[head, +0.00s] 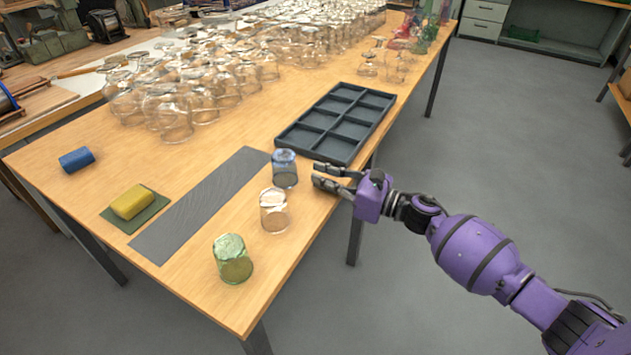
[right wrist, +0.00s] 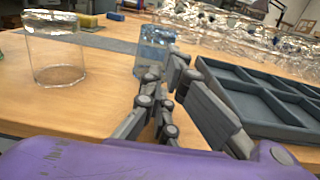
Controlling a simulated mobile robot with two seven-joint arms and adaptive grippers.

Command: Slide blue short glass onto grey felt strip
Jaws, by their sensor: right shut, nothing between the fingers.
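The blue short glass (head: 284,172) stands upside down or upright, I cannot tell which, near the table's right edge, just right of the grey felt strip's far end. The grey felt strip (head: 195,208) lies flat on the table and is bare. In the right wrist view the blue glass (right wrist: 152,48) is just beyond my fingers, which hide part of it. My right gripper (head: 317,175) is shut and empty, to the right of the blue glass with a small gap in the head view. My left gripper is not in view.
A clear glass (head: 274,212) and a green glass (head: 232,262) stand nearer along the strip's right side. A dark compartment tray (head: 318,158) lies behind my gripper. A yellow block (head: 131,202) and a blue block (head: 76,159) are at left. Many clear glasses (head: 168,112) crowd the back.

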